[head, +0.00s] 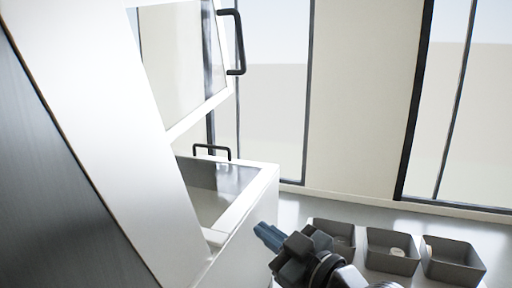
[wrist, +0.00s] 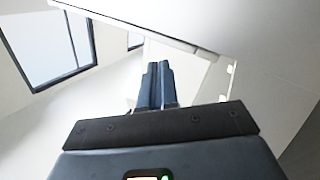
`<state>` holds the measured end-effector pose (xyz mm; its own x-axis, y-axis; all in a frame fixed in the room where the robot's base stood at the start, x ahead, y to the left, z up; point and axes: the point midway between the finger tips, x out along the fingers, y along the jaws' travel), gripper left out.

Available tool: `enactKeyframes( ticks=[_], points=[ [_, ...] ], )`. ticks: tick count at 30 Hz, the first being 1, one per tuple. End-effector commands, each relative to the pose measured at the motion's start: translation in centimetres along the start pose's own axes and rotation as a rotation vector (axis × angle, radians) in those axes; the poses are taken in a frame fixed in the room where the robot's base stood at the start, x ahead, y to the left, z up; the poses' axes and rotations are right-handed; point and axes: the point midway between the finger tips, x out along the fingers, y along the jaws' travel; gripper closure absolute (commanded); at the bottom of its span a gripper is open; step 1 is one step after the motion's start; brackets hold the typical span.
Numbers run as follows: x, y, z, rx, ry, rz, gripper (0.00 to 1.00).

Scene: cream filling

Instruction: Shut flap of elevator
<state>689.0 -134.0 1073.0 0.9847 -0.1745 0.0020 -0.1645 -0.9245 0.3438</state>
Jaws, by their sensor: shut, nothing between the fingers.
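The elevator is a white cabinet (head: 255,205) at the left of the head view. A black handle (head: 238,45) is on the flap's right edge. The compartment below is open, with grey inner walls. My gripper (head: 262,234) is at the lower middle, in front of and to the right of the cabinet in the picture, well below the flap. Its blue fingers are shut and empty; they also show in the wrist view (wrist: 157,82). White panels lie ahead of them there.
A second black handle (head: 212,151) stands at the compartment's far edge. Grey bins (head: 393,252) stand in a row on the pale surface at the lower right. Behind are a cream wall (head: 355,95) and dark-framed windows. The space right of the flap looks free.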

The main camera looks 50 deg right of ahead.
Motion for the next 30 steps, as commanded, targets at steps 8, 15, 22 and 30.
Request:
enactKeyframes(
  ticks=[8, 15, 22, 30],
  points=[
    [4.2, 8.1, -7.9, -0.289, 0.144, 0.000, 1.00],
    [4.3, 14.2, -15.2, -0.635, 0.246, -0.015, 1.00],
    [1.9, 18.6, -21.7, -1.038, 0.306, -0.036, 1.00],
    [-1.1, 20.8, -25.9, -1.406, 0.314, -0.073, 1.00]
  ],
)
